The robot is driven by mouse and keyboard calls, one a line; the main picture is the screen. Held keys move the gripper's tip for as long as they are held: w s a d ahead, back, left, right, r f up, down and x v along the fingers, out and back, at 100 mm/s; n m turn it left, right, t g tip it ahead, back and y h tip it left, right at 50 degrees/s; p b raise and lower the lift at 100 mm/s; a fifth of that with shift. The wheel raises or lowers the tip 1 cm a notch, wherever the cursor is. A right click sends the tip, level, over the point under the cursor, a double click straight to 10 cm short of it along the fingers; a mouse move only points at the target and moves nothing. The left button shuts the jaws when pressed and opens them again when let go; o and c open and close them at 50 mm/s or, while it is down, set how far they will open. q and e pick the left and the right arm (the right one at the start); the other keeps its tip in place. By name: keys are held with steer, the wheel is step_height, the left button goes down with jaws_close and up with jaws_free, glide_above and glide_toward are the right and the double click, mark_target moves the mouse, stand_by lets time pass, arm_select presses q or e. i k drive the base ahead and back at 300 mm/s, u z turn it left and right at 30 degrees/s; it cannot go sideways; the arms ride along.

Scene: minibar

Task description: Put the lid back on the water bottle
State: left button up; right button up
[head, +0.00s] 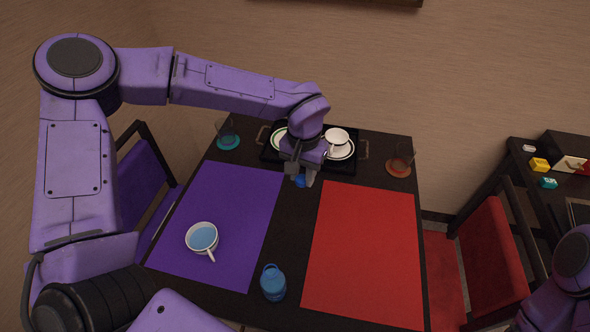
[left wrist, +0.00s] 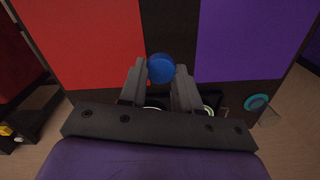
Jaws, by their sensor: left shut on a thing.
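The blue water bottle (head: 273,284) stands upright at the front edge of the dark table, between the purple and red mats. Its top is too small to make out clearly. My left gripper (head: 302,175) is over the far middle of the table, in front of the black tray, well away from the bottle. It is shut on the blue lid (head: 300,182). In the left wrist view the round lid (left wrist: 161,68) sits between the fingertips of the gripper (left wrist: 161,77). My right gripper is out of view.
A white cup (head: 203,238) with blue liquid stands on the purple mat (head: 243,192). The red mat (head: 365,250) is bare. The tray (head: 350,168) holds a white cup (head: 336,137) and plates. Glasses stand on a teal coaster (head: 228,143) and an orange coaster (head: 398,168).

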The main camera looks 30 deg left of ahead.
mark_target(272, 279)
steer(key=z, duration=1.5)
steer(key=k, duration=0.95)
steer(key=u, duration=1.4)
